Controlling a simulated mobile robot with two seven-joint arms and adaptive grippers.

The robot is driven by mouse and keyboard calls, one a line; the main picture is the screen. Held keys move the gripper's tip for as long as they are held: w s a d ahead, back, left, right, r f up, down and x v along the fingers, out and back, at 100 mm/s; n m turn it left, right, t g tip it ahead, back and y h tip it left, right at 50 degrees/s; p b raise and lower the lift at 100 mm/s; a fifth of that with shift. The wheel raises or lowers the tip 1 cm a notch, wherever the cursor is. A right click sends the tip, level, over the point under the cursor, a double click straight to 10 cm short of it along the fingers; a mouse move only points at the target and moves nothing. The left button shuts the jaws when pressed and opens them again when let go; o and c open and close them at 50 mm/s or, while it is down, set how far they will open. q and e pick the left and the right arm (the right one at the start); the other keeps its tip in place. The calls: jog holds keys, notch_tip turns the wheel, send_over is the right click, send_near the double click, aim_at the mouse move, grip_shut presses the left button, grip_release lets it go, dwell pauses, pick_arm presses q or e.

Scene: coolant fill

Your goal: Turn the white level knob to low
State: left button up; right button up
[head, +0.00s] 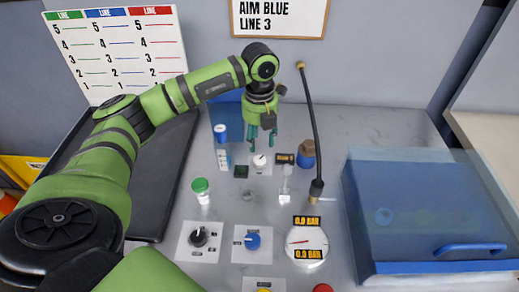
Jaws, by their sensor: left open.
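The white knob (260,160) sits on a small pale plate on the grey panel, at the middle of the head view. Its pointer marking is too small to read. My left gripper (263,138) reaches in from the left, pointing down with its teal fingers apart and empty. The fingertips appear just behind or above the knob; I cannot tell the exact gap, and I see no contact. A small dark display with yellow characters (284,158) stands beside the knob on the right. My right gripper is not in view.
A hose (310,120) rises on the right. Black (199,237) and blue (252,241) knobs and a gauge (306,243) lie nearer. A blue transparent lid (420,215) covers the right.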

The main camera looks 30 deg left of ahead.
aim_at(260, 159)
pick_arm(q)
jog(key=shift+f+n, duration=0.5)
jog(key=shift+f, duration=0.05)
jog(key=shift+f+p, duration=1.15)
jog(key=shift+f, duration=2.05)
jog(key=c, duration=0.9)
